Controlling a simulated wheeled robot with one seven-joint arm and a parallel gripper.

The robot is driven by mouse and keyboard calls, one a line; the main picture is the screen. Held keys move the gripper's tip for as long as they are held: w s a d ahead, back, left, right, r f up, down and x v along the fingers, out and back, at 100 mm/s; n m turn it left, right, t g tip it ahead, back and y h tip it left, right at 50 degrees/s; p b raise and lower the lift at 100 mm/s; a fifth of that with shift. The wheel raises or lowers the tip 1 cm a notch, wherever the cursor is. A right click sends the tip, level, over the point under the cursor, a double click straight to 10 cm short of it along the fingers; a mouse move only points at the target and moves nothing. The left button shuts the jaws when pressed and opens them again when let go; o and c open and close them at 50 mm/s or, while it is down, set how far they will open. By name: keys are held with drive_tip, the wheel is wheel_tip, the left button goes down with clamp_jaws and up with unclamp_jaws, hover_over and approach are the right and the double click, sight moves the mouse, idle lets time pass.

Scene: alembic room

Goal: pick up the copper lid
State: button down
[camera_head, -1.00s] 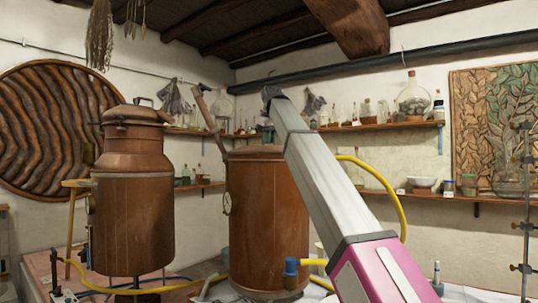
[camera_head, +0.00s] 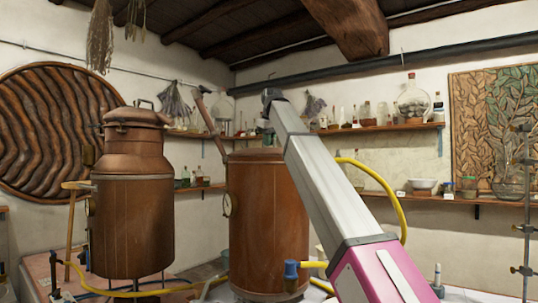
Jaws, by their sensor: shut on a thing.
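A copper vessel (camera_head: 133,225) stands at the left, with a rounded shoulder and a copper lid (camera_head: 137,115) that has a small handle on top. A second, wider copper boiler (camera_head: 268,215) stands at the middle with a low copper top (camera_head: 248,153), partly hidden by my arm. I cannot tell which of these tops is the task's lid. My arm reaches from the lower right up to a grey joint above the second boiler. My gripper's fingers do not show; they seem hidden behind the arm, and so is whatever they hold.
Shelves (camera_head: 400,127) with glass bottles and a large flask (camera_head: 412,100) line the back wall. A metal stand (camera_head: 526,210) rises at the right edge. A yellow hose (camera_head: 388,190) loops behind my arm. A brown bar (camera_head: 210,125) leans diagonally behind the second boiler.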

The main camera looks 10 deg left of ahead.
drive_tip(key=shift+r, duration=0.15)
wheel_tip(320, 180, up, 9)
drive_tip(key=shift+w+r, duration=0.1)
drive_tip(key=shift+r, duration=0.35)
idle(1.9)
